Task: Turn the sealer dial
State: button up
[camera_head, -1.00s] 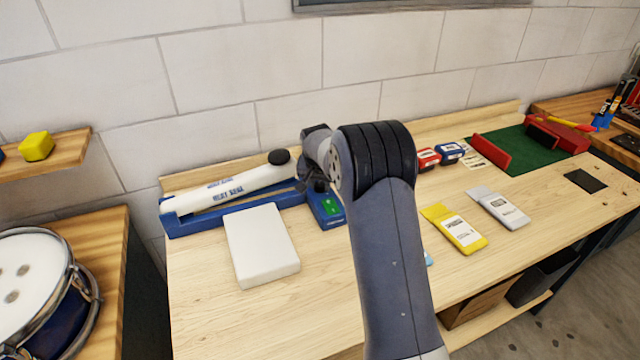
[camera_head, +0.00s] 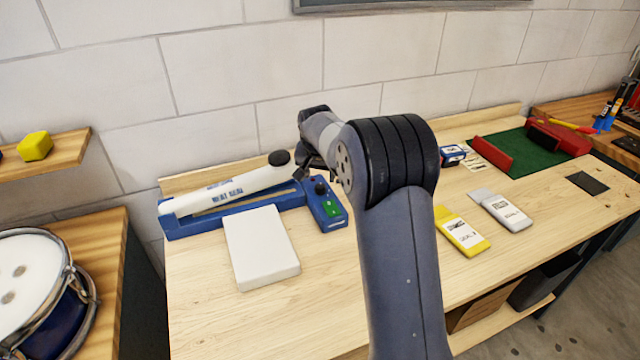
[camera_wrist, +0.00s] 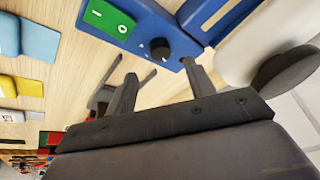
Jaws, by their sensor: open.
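The blue heat sealer (camera_head: 270,212) lies along the back left of the bench, with a white arm (camera_head: 225,190) raised at a slant and tipped with a black knob (camera_head: 279,158). Its black dial (camera_head: 320,187) sits on the blue end block, beside a green switch (camera_head: 331,209). In the wrist view the dial (camera_wrist: 160,49) lies just beyond the fingertips, near the green switch (camera_wrist: 110,19). My gripper (camera_wrist: 159,70) is open and empty, its fingers on either side of the dial in the picture. I cannot tell whether either finger touches it. In the head view my arm mostly hides the gripper.
A white block (camera_head: 262,247) lies in front of the sealer. Yellow (camera_head: 462,231) and grey (camera_head: 501,209) pouches lie to the right. A green mat (camera_head: 535,150) with red pieces is farther right. A drum (camera_head: 45,290) stands at the left. The front of the bench is partly clear.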

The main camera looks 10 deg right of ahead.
aim_at(320, 187)
jog(key=shift+v, duration=2.25)
jog(key=w+f+n, duration=0.1)
jog(key=f+n, duration=0.2)
jog(key=w+d+f+n+y, duration=0.1)
jog(key=f+n, duration=0.2)
jog(key=w+f+n+y, duration=0.1)
jog(key=w+f+n, duration=0.1)
jog(key=f+n, duration=0.1)
jog(key=shift+d+f, duration=0.2)
jog(key=shift+f, duration=0.3)
jog(key=c, duration=1)
jog(key=shift+o, duration=0.2)
